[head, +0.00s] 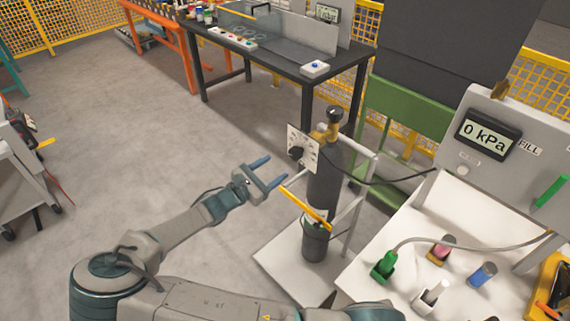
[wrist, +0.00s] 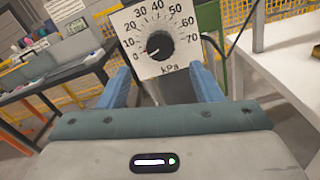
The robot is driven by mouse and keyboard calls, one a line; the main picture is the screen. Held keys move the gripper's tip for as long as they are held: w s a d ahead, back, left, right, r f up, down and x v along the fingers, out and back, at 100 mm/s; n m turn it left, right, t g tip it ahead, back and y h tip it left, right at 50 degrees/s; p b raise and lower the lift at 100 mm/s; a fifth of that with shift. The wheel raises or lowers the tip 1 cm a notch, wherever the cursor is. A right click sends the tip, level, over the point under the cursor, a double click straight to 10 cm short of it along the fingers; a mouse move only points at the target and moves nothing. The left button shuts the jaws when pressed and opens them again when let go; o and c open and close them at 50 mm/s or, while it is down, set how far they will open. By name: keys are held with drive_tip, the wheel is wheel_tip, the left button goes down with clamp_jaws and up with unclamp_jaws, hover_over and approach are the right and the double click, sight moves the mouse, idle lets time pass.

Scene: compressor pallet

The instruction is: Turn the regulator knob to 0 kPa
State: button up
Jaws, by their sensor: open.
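The regulator knob (wrist: 159,46) is black and round, on a white dial plate (wrist: 133,22) marked 0 to 70 kPa. Its pale pointer mark aims to the lower left, at or near the 0. In the head view the knob (head: 296,153) sits on the plate in front of a dark gas cylinder (head: 323,185). My gripper (head: 274,170) is open and empty, just left of and a little below the knob. In the wrist view its blue fingers (wrist: 163,82) stand apart below the dial, touching nothing that I can see. The display (head: 487,134) reads 0 kPa.
The cylinder stands on a white cart (head: 288,270) with a yellow bar (head: 306,208) across it. A dark hose runs from the cylinder to the grey panel (head: 477,101). A white table (head: 372,270) with several small coloured parts is at the right. Open floor lies to the left.

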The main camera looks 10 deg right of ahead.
drive_tip(key=b+v, duration=0.1)
drive_tip(key=v, duration=0.4)
drive_tip(key=shift+s+a, duration=0.2)
drive_tip(key=shift+a, duration=0.1)
drive_tip(key=s+d+m+g+y, duration=0.6)
drive_tip(key=s+d+m+g, duration=0.3)
drive_tip(key=d+m+g, duration=0.15)
drive_tip(key=s+d+r+m+t+y, duration=0.2)
drive_tip(key=s+r+m+t+y, duration=0.2)
drive_tip(key=s+r+m+y, duration=0.5)
drive_tip(key=shift+s+r+m, duration=1.25)
drive_tip(key=shift+s+r, duration=1.7)
drive_tip(key=shift+r, duration=0.9)
drive_tip(key=shift+d, duration=0.1)
drive_tip(key=shift+c, duration=0.3)
